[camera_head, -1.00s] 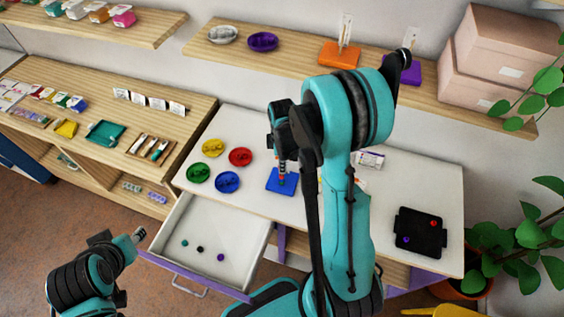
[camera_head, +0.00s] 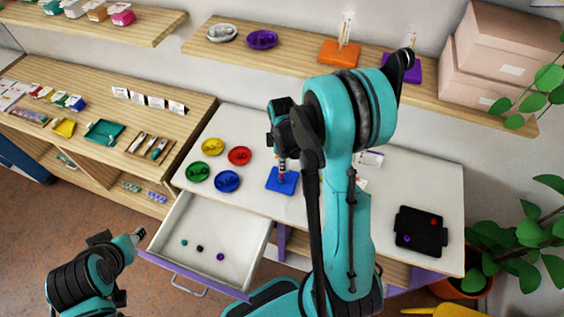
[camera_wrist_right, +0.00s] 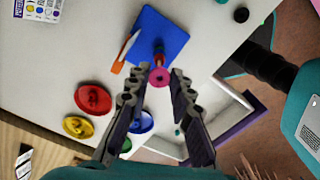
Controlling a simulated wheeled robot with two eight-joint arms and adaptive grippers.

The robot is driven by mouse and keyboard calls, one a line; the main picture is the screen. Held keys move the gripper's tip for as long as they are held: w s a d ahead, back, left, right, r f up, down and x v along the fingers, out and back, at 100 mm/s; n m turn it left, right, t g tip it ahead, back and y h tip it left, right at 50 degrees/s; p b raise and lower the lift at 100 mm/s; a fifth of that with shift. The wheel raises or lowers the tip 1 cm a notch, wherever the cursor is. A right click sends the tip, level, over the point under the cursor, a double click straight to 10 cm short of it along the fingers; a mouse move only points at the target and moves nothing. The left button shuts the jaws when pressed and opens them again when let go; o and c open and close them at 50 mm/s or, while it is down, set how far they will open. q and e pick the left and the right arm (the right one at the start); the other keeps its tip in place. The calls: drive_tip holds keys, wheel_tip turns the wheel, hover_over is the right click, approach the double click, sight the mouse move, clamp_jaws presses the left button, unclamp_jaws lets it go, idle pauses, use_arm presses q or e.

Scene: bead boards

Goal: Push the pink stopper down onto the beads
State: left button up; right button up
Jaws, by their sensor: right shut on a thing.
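The pink stopper (camera_wrist_right: 159,76) shows end-on in the right wrist view, between the fingertips of my right gripper (camera_wrist_right: 154,82), which is shut on it. In the head view my right gripper (camera_head: 281,150) points down over the blue bead board (camera_head: 290,187). A thin upright column of beads (camera_head: 282,169) stands on this board, below the fingers. The board also shows in the right wrist view (camera_wrist_right: 172,40). The stopper hides most of the beads there, so I cannot tell whether it touches them. My left gripper (camera_head: 137,236) is far off, at lower left.
Green (camera_head: 199,172), yellow (camera_head: 213,146), red (camera_head: 240,155) and blue (camera_head: 228,181) dishes stand left of the board. An open drawer (camera_head: 217,232) holds a few small beads. A black tray (camera_head: 420,236) lies at right.

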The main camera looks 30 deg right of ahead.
drive_tip(key=shift+f+b, duration=0.85)
drive_tip(key=shift+b, duration=0.1)
idle(1.1)
drive_tip(key=shift+f+b, duration=0.35)
drive_tip(key=shift+b, duration=0.1)
drive_tip(key=shift+f, duration=0.15)
drive_tip(key=shift+f+b, duration=0.75)
drive_tip(key=shift+b, duration=0.1)
idle(0.4)
drive_tip(key=o, duration=0.8)
wheel_tip(320, 180, up, 12)
drive_tip(key=shift+r, duration=0.1)
